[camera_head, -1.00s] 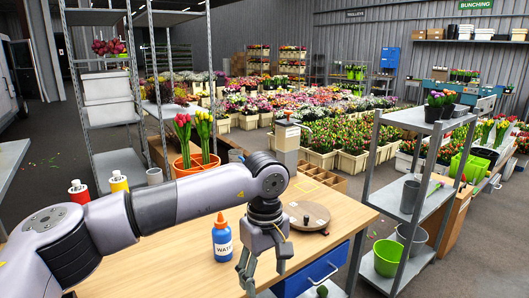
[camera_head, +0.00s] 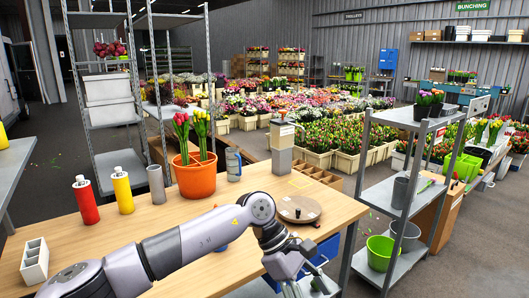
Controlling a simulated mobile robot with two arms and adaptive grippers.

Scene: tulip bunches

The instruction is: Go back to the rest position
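My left arm comes in low from the left. Its gripper (camera_head: 300,284) hangs at the bottom of the picture, over the table's front edge; the fingertips are cut off by the frame, so I cannot tell whether it is open or shut. My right gripper is not in view. An orange bucket (camera_head: 196,182) with red and yellow tulips stands upright on the wooden table (camera_head: 140,222), behind my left arm and apart from it.
A red bottle (camera_head: 85,202), a yellow bottle (camera_head: 122,191), a grey cup (camera_head: 156,184) and a white divided box (camera_head: 34,262) stand at the table's left. A round turntable (camera_head: 298,207) lies at the right. A metal shelf (camera_head: 395,205) stands beyond the right edge.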

